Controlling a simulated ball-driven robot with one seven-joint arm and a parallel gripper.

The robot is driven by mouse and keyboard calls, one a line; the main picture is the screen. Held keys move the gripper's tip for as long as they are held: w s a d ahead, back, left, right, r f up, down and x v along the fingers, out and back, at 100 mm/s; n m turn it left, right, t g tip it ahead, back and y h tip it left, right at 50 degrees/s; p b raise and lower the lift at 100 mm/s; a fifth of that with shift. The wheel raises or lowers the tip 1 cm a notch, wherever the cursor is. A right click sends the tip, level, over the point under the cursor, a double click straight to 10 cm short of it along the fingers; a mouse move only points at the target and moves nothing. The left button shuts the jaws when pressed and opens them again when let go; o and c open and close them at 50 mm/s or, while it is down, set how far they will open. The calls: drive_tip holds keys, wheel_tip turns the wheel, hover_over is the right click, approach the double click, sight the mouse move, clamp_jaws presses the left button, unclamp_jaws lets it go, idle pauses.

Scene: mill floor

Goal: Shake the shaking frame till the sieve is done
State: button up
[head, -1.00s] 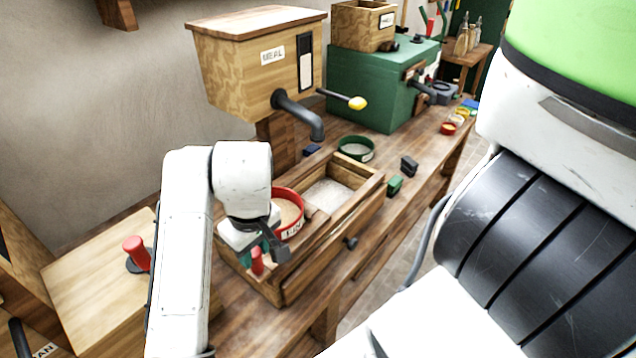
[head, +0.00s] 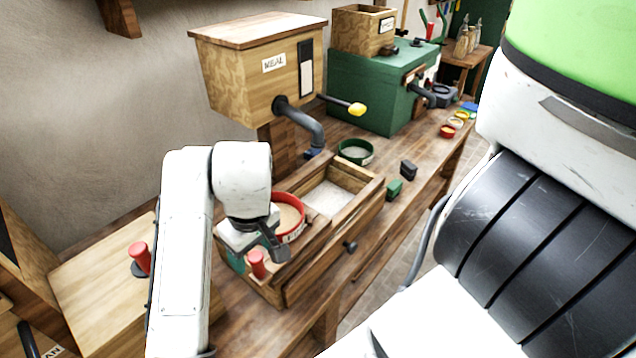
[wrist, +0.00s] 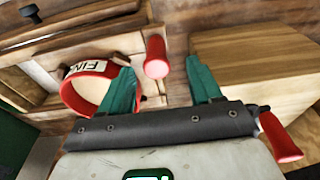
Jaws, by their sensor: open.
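The wooden shaking frame (head: 318,247) stands on the bench and carries a red-rimmed sieve (head: 292,237) with pale meal in it. The sieve's label reads FINE in the wrist view (wrist: 86,68). A red upright handle (head: 257,264) stands at the frame's near left end. In the wrist view, the handle (wrist: 156,56) shows between the two green fingers, with visible gaps on both sides. My wrist hides part of the sieve and the frame's left end in the head view.
A tray of white meal (head: 327,197) lies beside the sieve. Another red handle (head: 140,258) stands on a box at left.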

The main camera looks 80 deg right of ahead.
drive_tip(key=shift+r+p, duration=3.5)
drive_tip(key=shift+r, duration=0.2)
drive_tip(key=shift+f, duration=0.1)
drive_tip(key=shift+d, duration=0.25)
drive_tip(key=w+d+r+n+t+h, duration=0.2)
drive_tip(key=w+d+r+h, duration=0.25)
drive_tip(key=d, duration=0.35)
drive_tip(key=s+a+f+n+t+y, duration=0.1)
drive_tip(key=a+f+n+y, duration=0.15)
drive_tip(key=a+f, duration=0.65)
drive_tip(key=s+a+f+n+t+y, duration=0.1)
drive_tip(key=s+a+f+n+y, duration=0.15)
drive_tip(key=a+f, duration=0.6)
drive_tip(key=s+a+f+m+g+b, duration=0.1)
drive_tip(key=s+f+g+b, duration=0.3)
drive_tip(key=s+f, duration=0.5)
drive_tip(key=shift+s+a+f+g+b, duration=0.3)
drive_tip(key=shift+s+a+b, duration=0.25)
drive_tip(key=shift+b, duration=0.3)
